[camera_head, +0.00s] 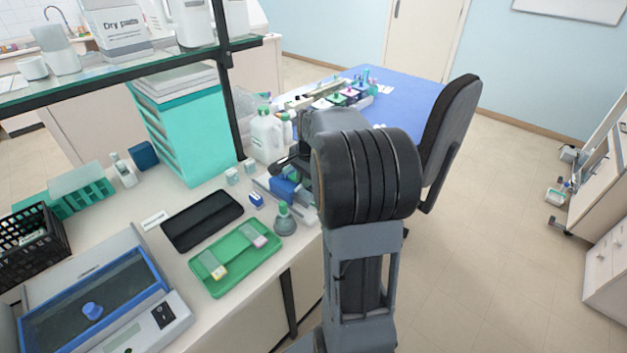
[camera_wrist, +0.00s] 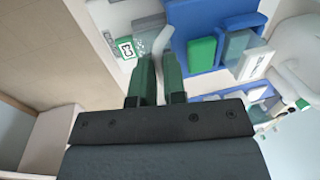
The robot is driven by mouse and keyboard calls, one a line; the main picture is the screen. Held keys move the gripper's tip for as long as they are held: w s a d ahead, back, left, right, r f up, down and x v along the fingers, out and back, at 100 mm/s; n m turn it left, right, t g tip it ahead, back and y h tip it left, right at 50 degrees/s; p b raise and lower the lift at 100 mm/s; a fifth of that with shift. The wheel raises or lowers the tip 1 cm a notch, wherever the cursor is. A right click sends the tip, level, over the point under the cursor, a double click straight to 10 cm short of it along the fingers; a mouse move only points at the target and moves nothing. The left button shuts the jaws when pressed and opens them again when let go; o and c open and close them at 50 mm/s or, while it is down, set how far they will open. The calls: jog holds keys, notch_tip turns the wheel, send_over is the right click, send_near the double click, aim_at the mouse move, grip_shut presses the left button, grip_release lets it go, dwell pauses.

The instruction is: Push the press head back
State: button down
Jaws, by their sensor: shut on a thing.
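My gripper (camera_wrist: 158,78) shows in the wrist view as two dark green fingers, with a narrow pale part (camera_wrist: 158,52) between them. The fingers are shut on this part. I cannot tell for sure whether it is the press head. Beside the fingers is a blue device (camera_wrist: 191,22) with a green block (camera_wrist: 202,55) and a clear-and-white piece (camera_wrist: 248,58). In the head view, a blue part (camera_head: 285,190) shows at the bench's right edge beside my arm. My arm hides most of the gripper and device there.
A green tray (camera_head: 237,284) with slide holders, a grey-green bulb (camera_head: 285,221) and a black mat (camera_head: 202,221) lie near the device. White bottles (camera_head: 265,138) stand behind it. A shelf post (camera_head: 229,90) rises at left. A dark chair (camera_head: 450,125) stands right of my arm.

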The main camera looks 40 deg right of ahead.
aim_at(289, 176)
jog(key=w, duration=0.2)
jog(key=w+p, duration=0.1)
jog(key=w, duration=0.1)
jog(key=w+a, duration=0.1)
jog(key=w, duration=0.1)
jog(key=c, duration=1.3)
grip_release()
jog(key=shift+w, duration=0.1)
jog(key=shift+o, duration=0.5)
notch_tip(289, 176, up, 14)
jog(key=s, duration=0.2)
jog(key=shift+s+d+f, duration=0.2)
jog(key=shift+s, duration=0.1)
